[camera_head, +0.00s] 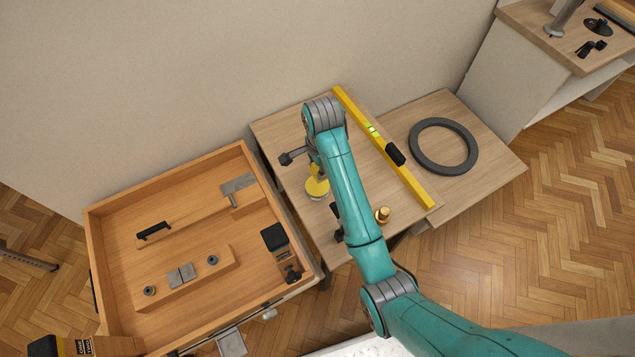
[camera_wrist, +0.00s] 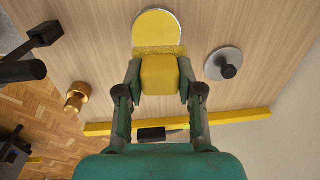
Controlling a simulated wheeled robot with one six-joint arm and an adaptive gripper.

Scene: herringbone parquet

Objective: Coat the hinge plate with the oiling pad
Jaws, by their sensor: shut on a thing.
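My gripper (camera_wrist: 160,80) is shut on the oiling pad, a yellow block (camera_wrist: 159,76) with a rough front edge. The pad is over or beside a round, shallow yellow dish with a pale rim (camera_wrist: 157,27); I cannot tell if they touch. In the head view the dish (camera_head: 317,188) is on the small wooden table, partly hidden by my arm. The hinge plate (camera_head: 181,275) is grey, in two leaves, and lies on a wooden block (camera_head: 205,279) between two round grey fittings. The block is inside the open wooden drawer at the left, away from my gripper.
The drawer (camera_head: 97,262) also holds a trowel-like tool (camera_head: 238,186) and a black-topped box (camera_head: 274,237). On the table are a long yellow level (camera_head: 412,185), a brass knob (camera_head: 382,214) and a grey disc with a black knob (camera_wrist: 222,65). A dark ring (camera_head: 443,121) lies farther right.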

